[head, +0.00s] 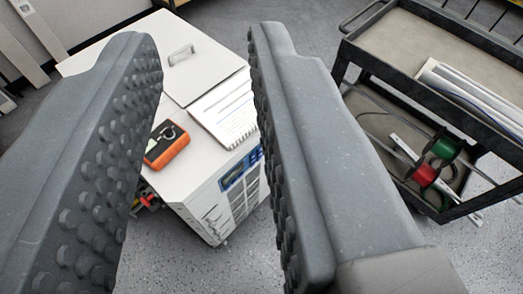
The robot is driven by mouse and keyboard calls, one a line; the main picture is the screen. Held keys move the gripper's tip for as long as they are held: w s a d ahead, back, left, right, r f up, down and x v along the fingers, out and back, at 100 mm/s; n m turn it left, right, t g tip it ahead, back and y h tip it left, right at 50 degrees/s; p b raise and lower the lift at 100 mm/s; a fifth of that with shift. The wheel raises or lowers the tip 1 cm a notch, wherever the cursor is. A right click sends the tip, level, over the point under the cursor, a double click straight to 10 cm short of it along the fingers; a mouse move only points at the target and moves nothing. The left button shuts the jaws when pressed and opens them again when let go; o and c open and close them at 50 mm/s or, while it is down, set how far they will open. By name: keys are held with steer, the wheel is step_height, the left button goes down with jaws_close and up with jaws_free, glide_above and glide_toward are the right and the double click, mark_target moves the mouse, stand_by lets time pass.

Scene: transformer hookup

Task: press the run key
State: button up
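My gripper (205,60) is open, with its two grey studded fingers wide apart and nothing between them. Beyond and below the fingers stands a white cabinet (195,190), seen from above at an angle. Its front has a blue panel or label (238,177) near the top edge and vents below; the right finger hides part of this front. Red and yellow fittings (147,201) show low at the cabinet's left side, partly behind the left finger. I cannot make out a run key in this view.
An orange meter (167,145) and a spiral notepad (224,108) lie on the cabinet top, which also has a handle (181,55). A dark cart (405,50) at right carries red (425,175) and green (443,148) spools below. Grey floor (185,262) is clear in front.

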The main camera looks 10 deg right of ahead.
jaws_close()
stand_by(1.5)
